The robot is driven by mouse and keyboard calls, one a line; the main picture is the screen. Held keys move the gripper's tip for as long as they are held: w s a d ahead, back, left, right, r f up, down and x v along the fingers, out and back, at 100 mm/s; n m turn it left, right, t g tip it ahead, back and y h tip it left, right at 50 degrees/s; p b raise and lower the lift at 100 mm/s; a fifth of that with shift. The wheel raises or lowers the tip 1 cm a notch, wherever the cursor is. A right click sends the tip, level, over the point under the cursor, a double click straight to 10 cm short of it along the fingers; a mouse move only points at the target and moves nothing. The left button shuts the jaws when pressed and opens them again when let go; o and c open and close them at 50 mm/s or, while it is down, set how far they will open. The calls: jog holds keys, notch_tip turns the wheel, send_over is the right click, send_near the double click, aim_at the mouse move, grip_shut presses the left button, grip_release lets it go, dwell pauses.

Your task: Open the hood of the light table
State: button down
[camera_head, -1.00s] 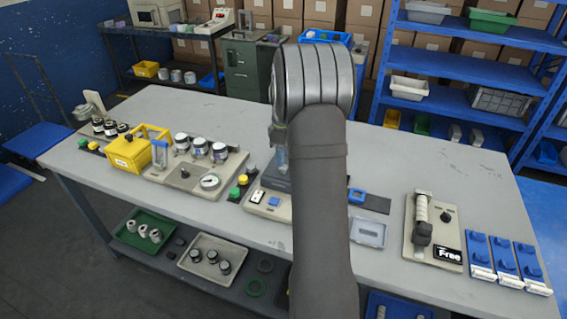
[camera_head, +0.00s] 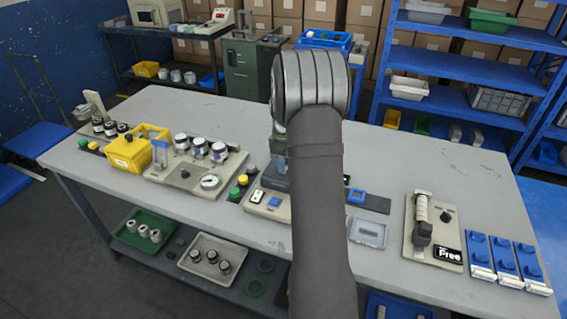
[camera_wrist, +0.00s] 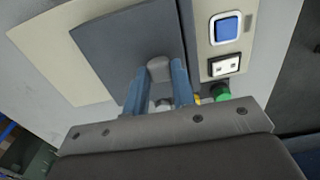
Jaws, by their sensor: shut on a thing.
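The light table has a beige base (camera_head: 262,206) near the front middle of the bench, and its base also shows in the wrist view (camera_wrist: 50,45). Its dark grey hood (camera_wrist: 125,45) has a round grey knob (camera_wrist: 160,68). In the wrist view the blue fingers of my gripper (camera_wrist: 158,88) are shut on this knob, one on each side. In the head view the hood (camera_head: 275,182) is partly hidden by my arm, and the fingertips are hard to make out. I cannot tell exactly how far the hood is tilted.
A blue button (camera_wrist: 228,28) and a white switch (camera_wrist: 226,67) sit right beside the hood. Green and yellow buttons (camera_head: 239,186) stand to the left, near a fixture with a gauge (camera_head: 210,181). A clear-lidded box (camera_head: 368,232) lies to the right.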

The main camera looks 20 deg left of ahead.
jog(key=w, duration=1.2)
jog(key=shift+w, duration=0.4)
jog(key=c, duration=1.2)
grip_release()
notch_tip(320, 180, up, 18)
jog(key=shift+f, duration=0.25)
notch_tip(320, 180, down, 18)
jog(key=shift+s+r, duration=0.1)
jog(key=shift+r, duration=0.15)
